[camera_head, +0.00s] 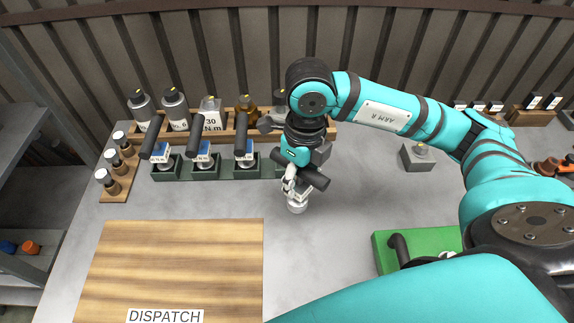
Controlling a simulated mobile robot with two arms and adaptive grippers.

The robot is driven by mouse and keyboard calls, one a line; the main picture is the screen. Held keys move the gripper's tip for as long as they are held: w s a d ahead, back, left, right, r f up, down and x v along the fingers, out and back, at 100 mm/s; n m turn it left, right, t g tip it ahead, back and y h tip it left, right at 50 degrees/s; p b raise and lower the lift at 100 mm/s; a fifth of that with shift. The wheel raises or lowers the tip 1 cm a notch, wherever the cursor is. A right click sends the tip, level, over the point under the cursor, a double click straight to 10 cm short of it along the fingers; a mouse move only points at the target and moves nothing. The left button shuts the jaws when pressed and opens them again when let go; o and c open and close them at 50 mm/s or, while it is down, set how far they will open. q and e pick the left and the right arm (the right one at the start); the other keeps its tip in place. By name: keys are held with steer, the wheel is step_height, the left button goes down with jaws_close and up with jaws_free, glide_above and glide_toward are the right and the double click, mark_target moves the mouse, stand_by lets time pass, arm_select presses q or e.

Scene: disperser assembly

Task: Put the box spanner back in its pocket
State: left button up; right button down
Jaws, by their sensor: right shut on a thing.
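My right gripper (290,183) points down near the middle of the bench and is shut on a tool with a thick black handle, which I take to be the box spanner (315,179). A pale round part shows at its lower end, just above or touching the grey bench top; I cannot tell which. A dark green rack of pockets (226,172) stands behind and to the left. Several of its pockets hold black-handled tools with blue labels. The rack's right end is partly hidden by my right gripper. My left gripper is not in view.
A wooden rack (233,133) with bottles stands behind the pockets. A wooden DISPATCH board (170,270) lies front left. A green tray (385,262) with a black-handled thing lies right, partly behind my arm. A grey block (418,158) stands back right. Bare bench lies between the board and tray.

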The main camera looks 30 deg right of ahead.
steer(key=m, duration=0.4)
steer(key=d+m, duration=0.1)
steer(key=m, duration=0.1)
steer(key=shift+s+f, duration=0.3)
steer(key=shift+s, duration=0.1)
steer(key=m, duration=0.3)
steer(key=shift+s+d+f+t, duration=0.1)
steer(key=shift+d+f+t, duration=0.1)
steer(key=shift+t, duration=0.1)
steer(key=shift+r+m, duration=0.1)
steer(key=shift+m, duration=0.2)
steer(key=w+d+f+p, duration=0.2)
steer(key=w+p, duration=0.1)
steer(key=w, duration=0.4)
steer(key=w+d+f+p, duration=0.2)
steer(key=w+f+p, duration=0.1)
steer(key=w, duration=0.5)
steer(key=shift+w+p, duration=0.25)
steer(key=shift+p, duration=0.05)
steer(key=shift+f, duration=0.15)
